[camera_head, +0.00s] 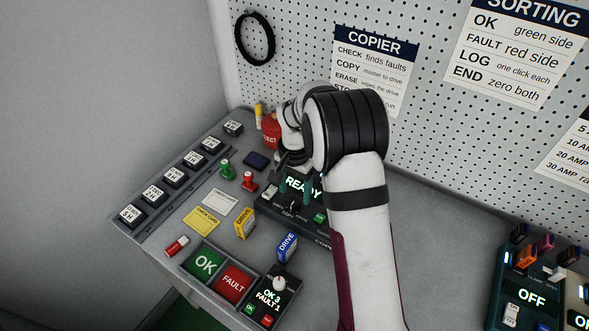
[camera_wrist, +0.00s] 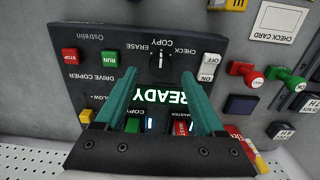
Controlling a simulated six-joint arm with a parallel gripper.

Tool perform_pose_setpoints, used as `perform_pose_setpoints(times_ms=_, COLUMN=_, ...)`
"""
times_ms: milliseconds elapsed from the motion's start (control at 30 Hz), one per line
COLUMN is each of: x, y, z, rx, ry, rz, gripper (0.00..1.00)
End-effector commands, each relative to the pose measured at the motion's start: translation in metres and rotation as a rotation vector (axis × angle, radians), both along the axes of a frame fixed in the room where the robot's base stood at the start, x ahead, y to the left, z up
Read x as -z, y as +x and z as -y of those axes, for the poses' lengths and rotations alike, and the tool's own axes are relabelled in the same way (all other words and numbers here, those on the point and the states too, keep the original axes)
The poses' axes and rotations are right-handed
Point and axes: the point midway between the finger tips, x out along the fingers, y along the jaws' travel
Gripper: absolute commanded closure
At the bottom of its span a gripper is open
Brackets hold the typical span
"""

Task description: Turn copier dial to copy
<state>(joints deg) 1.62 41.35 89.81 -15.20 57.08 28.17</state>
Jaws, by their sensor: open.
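The copier (camera_head: 268,205) is a dark box on the bench with a lit display (camera_wrist: 165,96) reading READY. It shows upside down in the wrist view. Its black dial (camera_wrist: 160,63) sits among the labels CHECK, COPY and ERASE, with COPY printed by its middle. A small pale mark shows on the dial; I cannot tell for certain which label it points to. My gripper (camera_wrist: 159,74) is open, its teal fingers spread on either side of the dial with gaps, not visibly touching it. In the head view my gripper (camera_head: 295,190) is over the copier, partly hiding it.
The copier has a red STOP button (camera_wrist: 70,56), a green RUN button (camera_wrist: 110,58) and a white OFF switch (camera_wrist: 210,59). A pegboard (camera_head: 440,130) rises behind.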

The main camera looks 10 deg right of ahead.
Motion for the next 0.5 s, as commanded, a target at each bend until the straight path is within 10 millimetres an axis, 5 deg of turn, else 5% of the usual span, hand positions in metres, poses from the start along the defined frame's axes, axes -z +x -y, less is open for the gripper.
perform_pose_setpoints(times_ms=300, x=-0.097, y=0.001, z=0.000, rx=0.001, ry=0.000, rz=0.004, gripper=0.29)
perform_pose_setpoints(times_ms=500, x=-0.124, y=0.000, z=0.000, rx=0.000, ry=-0.001, rz=0.002, gripper=0.29)
